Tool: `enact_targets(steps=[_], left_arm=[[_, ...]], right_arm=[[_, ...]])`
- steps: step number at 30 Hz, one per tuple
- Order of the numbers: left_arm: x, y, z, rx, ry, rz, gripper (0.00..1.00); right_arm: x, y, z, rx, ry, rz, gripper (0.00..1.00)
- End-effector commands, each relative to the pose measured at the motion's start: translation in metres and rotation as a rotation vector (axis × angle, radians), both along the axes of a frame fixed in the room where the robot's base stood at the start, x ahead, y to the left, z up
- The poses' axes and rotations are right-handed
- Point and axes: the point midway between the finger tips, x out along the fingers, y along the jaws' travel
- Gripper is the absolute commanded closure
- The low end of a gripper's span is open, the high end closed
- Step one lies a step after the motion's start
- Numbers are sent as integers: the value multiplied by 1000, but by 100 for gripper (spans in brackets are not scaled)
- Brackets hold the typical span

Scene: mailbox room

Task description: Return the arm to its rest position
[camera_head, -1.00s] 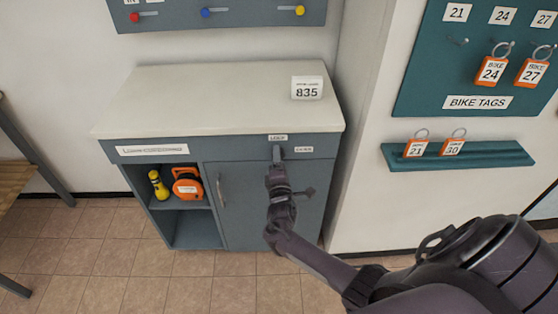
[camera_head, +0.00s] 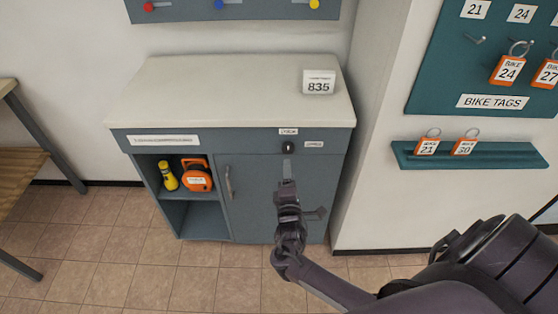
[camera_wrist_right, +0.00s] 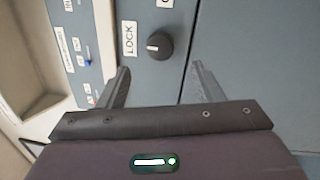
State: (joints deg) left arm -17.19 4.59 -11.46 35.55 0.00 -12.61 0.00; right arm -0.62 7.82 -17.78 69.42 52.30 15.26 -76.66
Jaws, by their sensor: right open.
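My right gripper (camera_head: 287,168) is in front of the grey cabinet (camera_head: 262,192), just below a dark lock knob (camera_head: 288,147) on its upper front strip. In the right wrist view, the gripper (camera_wrist_right: 160,82) is open and empty. Its two fingers stand apart, and the round black knob (camera_wrist_right: 160,46) with a light mark shows beyond the gap, free of the fingers. A LOCK label (camera_wrist_right: 129,39) is beside the knob. My right arm comes in from the lower right in the head view. My left gripper is not in view.
The open shelf holds a yellow flashlight (camera_head: 168,177) and an orange item (camera_head: 197,176). A teal ledge (camera_head: 480,157) with bike tags is on the right wall. A wooden bench (camera_head: 20,170) is at the left.

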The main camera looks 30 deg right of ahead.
Motion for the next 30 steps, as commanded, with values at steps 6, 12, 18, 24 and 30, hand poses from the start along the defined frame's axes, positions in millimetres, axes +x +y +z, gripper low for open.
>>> enact_targets(steps=[6,12,18,24,30], left_arm=[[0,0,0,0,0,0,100],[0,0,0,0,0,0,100],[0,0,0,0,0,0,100],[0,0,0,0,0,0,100],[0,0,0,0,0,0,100]], right_arm=[[0,0,-1,2,2,1,40],[-16,6,-61,161,86,45,40],[-81,25,-192,558,288,57,40],[-187,51,-302,949,493,-75,40],[-314,79,-375,1272,671,-324,40]])
